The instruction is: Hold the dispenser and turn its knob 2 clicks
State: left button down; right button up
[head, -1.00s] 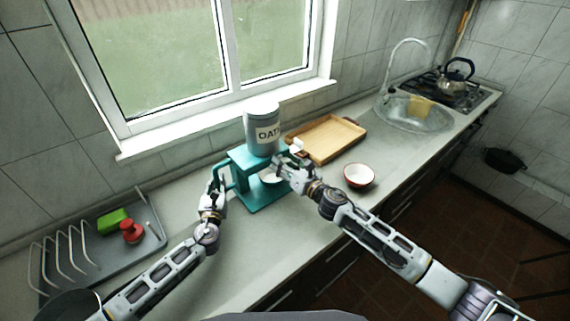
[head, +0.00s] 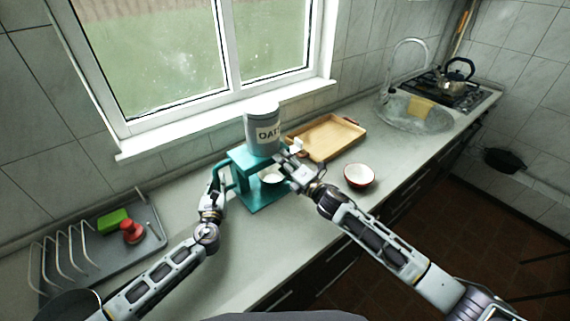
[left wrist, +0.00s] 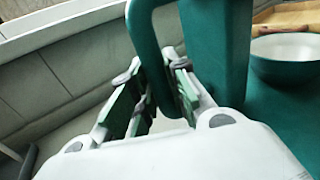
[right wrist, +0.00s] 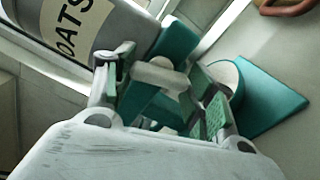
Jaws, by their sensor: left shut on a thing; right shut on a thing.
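The dispenser is a teal stand (head: 243,158) with a grey canister (head: 262,136) labelled OATS on top. It stands upright on the counter. My left gripper (head: 217,187) is shut on the teal side handle (left wrist: 142,45), whose loop passes between its fingers in the left wrist view. My right gripper (head: 288,164) is at the front of the dispenser, below the canister, shut on the pale bar-shaped knob (right wrist: 160,76). The fingers partly hide the knob. A bowl (head: 272,176), white inside and teal outside, sits on the dispenser's base (left wrist: 266,112) beneath the canister.
A wooden tray (head: 345,130) lies behind on the right, and a red-and-white bowl (head: 359,176) stands right of the dispenser. A dish rack (head: 75,262) with a green sponge (head: 112,220) and a red item (head: 132,232) is at left. The counter front is clear.

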pick_arm(q)
jog(key=shift+a, duration=0.1)
pick_arm(e)
jog(key=m, duration=2.1)
jog(key=shift+d+f, duration=0.1)
jog(key=shift+f, duration=0.05)
jog(key=shift+m, duration=0.4)
jog(key=o, duration=1)
jog(key=shift+s, duration=0.1)
